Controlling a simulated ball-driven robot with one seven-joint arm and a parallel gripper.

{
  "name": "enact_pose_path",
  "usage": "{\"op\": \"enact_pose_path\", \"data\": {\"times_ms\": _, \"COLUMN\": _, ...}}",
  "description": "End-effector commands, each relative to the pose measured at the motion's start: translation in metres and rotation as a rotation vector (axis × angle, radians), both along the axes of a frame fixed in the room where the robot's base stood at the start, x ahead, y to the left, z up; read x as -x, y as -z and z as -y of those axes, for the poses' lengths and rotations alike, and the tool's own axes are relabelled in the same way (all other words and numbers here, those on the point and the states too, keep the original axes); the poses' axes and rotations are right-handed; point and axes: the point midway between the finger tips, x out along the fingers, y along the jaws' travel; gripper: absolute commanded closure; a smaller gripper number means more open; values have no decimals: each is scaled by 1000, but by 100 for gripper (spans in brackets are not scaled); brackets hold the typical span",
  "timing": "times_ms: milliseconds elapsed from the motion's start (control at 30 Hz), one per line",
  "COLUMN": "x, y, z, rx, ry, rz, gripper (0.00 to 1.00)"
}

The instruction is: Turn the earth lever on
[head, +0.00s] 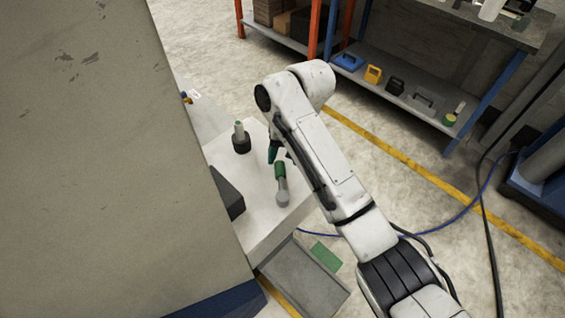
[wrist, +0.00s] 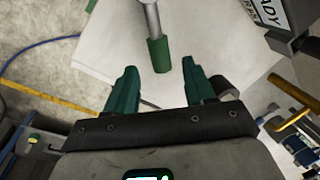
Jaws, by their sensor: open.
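A lever with a green sleeve (head: 280,170) and a grey metal shaft lies across the top of a white box (head: 262,222) in the head view; I take it as the earth lever. In the wrist view the green sleeve (wrist: 158,55) enters from the top, its end near the gap between my fingertips. My gripper (head: 281,153) has green fingers and is just beyond the sleeve's end. In the wrist view my gripper (wrist: 161,70) is open, with a finger on each side and nothing held. Part of the gripper is hidden behind my arm in the head view.
A dark-based upright post (head: 241,140) and a black block (head: 229,192) stand on the box beside the lever. A large grey panel (head: 90,150) fills the left. A shelf (head: 400,95) with several items stands at the back. A blue cable (head: 440,217) crosses the floor.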

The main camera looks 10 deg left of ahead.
Motion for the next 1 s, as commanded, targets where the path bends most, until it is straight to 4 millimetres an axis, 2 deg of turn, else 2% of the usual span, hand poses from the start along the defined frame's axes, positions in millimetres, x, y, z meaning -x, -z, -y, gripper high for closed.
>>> {"op": "enact_pose_path", "data": {"times_ms": 100, "x": 1, "y": 19, "z": -3, "rx": 1, "ry": 1, "rz": -2, "gripper": 46}}
{"op": "enact_pose_path", "data": {"times_ms": 300, "x": 1, "y": 36, "z": -6, "rx": 0, "ry": 1, "rz": 0, "gripper": 46}}
{"op": "enact_pose_path", "data": {"times_ms": 667, "x": 2, "y": 40, "z": -7, "rx": 0, "ry": 0, "rz": 2, "gripper": 47}}
{"op": "enact_pose_path", "data": {"times_ms": 1000, "x": 2, "y": 40, "z": -7, "rx": 0, "ry": 0, "rz": 1, "gripper": 80}}
